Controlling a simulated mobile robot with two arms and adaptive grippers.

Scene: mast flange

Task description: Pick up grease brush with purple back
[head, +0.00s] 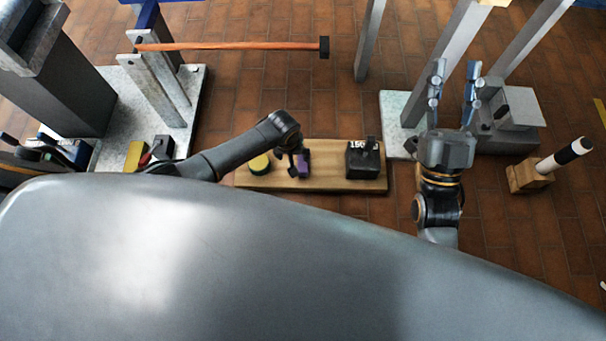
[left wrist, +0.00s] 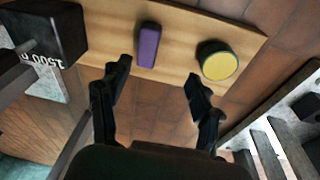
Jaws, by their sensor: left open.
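The grease brush with the purple back (head: 304,162) lies on a wooden board (head: 340,185). In the left wrist view the brush (left wrist: 148,46) is a small purple block beyond my fingertips, closer to the left-hand finger. My left gripper (head: 294,163) is over the board beside the brush in the head view and partly covers it. Its fingers (left wrist: 157,72) are spread with nothing between them. My right gripper (head: 453,90) is to the right, off the board, with its fingers apart and empty.
A green-and-yellow round tin (head: 259,165) and a black block marked with a number (head: 363,160) stand on the board either side of the brush. A wooden block with a black-and-white rod (head: 563,155) is right. A long orange-handled hammer (head: 235,46) is behind.

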